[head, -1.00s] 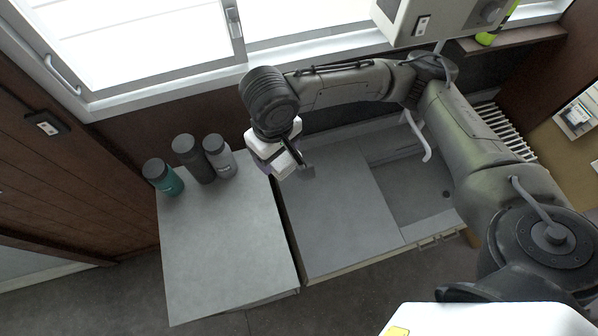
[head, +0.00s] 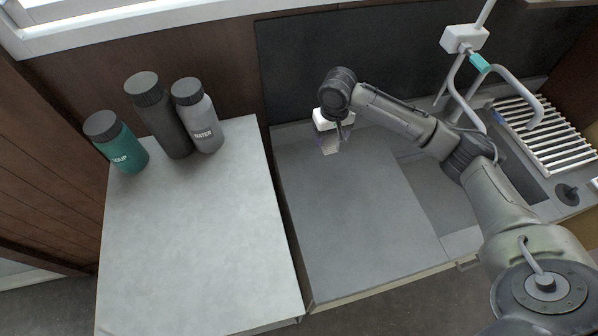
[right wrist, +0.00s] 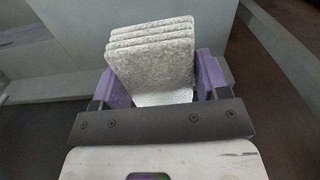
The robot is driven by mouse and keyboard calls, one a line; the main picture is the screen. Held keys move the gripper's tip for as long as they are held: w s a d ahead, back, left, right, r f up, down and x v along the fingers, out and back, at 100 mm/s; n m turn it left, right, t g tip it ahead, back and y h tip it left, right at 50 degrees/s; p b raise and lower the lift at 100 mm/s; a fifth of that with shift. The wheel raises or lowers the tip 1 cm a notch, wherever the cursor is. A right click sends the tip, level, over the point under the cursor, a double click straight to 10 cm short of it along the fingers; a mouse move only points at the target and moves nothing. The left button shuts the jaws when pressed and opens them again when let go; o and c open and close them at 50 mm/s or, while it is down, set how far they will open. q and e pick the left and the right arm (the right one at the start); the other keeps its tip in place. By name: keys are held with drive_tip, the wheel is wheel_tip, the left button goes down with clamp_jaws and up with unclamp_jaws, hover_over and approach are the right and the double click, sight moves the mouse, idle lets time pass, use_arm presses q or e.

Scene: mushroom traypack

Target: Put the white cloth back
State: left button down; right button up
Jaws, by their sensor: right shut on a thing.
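The white cloth (right wrist: 150,62) shows in the right wrist view as a folded, speckled, pale grey-white stack of several layers. It stands between the purple fingers of my right gripper, which is shut on it. In the head view my right gripper (head: 332,143) is over the back left part of the grey counter (head: 358,215), close to the dark back wall. The cloth is hard to make out there. I cannot tell whether it touches the counter. My left gripper is not in view.
A green bottle (head: 118,143), a black bottle (head: 160,118) and a grey bottle (head: 199,118) stand at the back of the left table (head: 190,235). A narrow gap divides table and counter. A sink (head: 440,190), faucet (head: 470,75) and slatted rack (head: 545,135) lie right.

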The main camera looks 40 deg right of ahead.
drive_tip(key=d+f+b, duration=0.2)
drive_tip(key=d+f, duration=0.1)
drive_tip(key=f, duration=0.2)
drive_tip(key=b, duration=0.3)
hover_over(299, 161)
drive_tip(key=shift+m, duration=0.3)
wheel_tip(299, 161, down, 7)
drive_tip(key=shift+a+f, duration=0.1)
drive_tip(key=shift+f, duration=0.05)
drive_tip(key=shift+s+f+b, duration=0.1)
drive_tip(key=shift+f+b, duration=0.45)
drive_tip(key=shift+f, duration=1.45)
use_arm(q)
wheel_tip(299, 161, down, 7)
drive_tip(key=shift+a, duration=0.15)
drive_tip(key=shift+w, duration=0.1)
use_arm(e)
drive_tip(key=shift+f, duration=0.15)
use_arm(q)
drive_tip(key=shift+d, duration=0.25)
use_arm(e)
drive_tip(key=o, duration=0.9)
